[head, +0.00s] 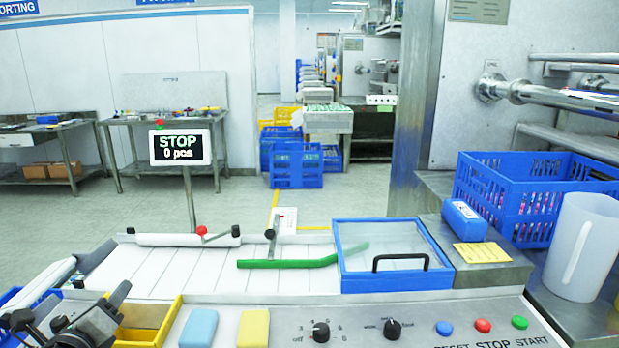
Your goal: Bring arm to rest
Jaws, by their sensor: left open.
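My left gripper (88,312) is low at the left edge of the head view, partly cut off by the frame. It is open, and I see nothing between its fingers. It is in front of a yellow-rimmed tray (150,325) at the left end of the control panel. My right gripper is not in view.
The panel has knobs (320,332) and coloured buttons (483,325). A blue sponge (199,327) and yellow sponge (254,328) lie beside the tray. Behind are a blue-framed lid (392,280), a green bar (290,263) and a STOP display (180,147). A blue crate (510,205) and jug (582,250) stand right.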

